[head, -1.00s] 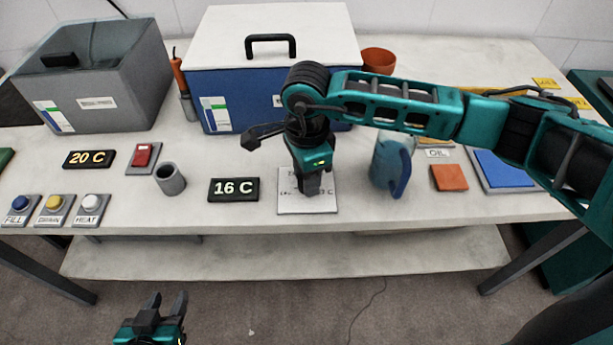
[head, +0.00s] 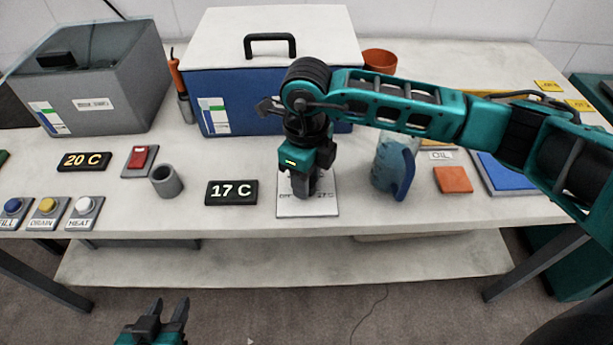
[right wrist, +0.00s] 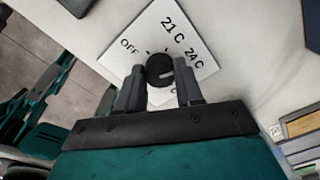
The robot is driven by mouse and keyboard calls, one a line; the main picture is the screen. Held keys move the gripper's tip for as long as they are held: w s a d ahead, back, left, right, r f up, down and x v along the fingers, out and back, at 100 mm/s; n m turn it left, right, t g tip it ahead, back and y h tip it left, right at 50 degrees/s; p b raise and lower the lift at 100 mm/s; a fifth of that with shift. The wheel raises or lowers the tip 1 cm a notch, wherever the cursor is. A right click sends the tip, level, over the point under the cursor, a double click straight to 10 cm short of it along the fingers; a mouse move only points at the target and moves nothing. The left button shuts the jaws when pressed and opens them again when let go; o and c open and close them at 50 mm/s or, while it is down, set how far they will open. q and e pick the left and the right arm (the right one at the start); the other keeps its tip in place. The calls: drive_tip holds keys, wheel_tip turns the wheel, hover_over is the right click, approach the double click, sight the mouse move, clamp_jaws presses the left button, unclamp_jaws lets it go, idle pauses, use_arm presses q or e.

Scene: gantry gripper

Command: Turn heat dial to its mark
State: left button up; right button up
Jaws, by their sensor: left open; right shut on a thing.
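The heat dial (right wrist: 160,69) is a round black knob with a pale pointer line, on a white plate (right wrist: 193,33) marked OFF, 21 C and 24 C in the right wrist view. Part of the plate's lettering is hidden. My right gripper (right wrist: 159,90) is shut on the dial, one finger on each side. In the head view my right gripper (head: 301,190) points down over the plate (head: 322,205) and hides the dial. The black display (head: 231,192) left of the plate reads 17 C. My left gripper (head: 168,310) is open and empty, below the table's front edge.
Another display (head: 84,161) reads 20 C. A red switch (head: 141,158), a grey cup (head: 166,181) and FILL, DRAIN and HEAT buttons stand left. A blue-handled jug (head: 393,168) stands close right of my right gripper. A blue box (head: 255,90) is behind.

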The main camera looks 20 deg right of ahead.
drive_tip(key=shift+m, duration=1)
use_arm(q)
drive_tip(key=shift+f, duration=0.15)
use_arm(e)
drive_tip(key=o, duration=1)
use_arm(q)
drive_tip(key=shift+s+a, duration=0.1)
drive_tip(key=shift+a, duration=0.15)
use_arm(e)
wheel_tip(320, 180, up, 13)
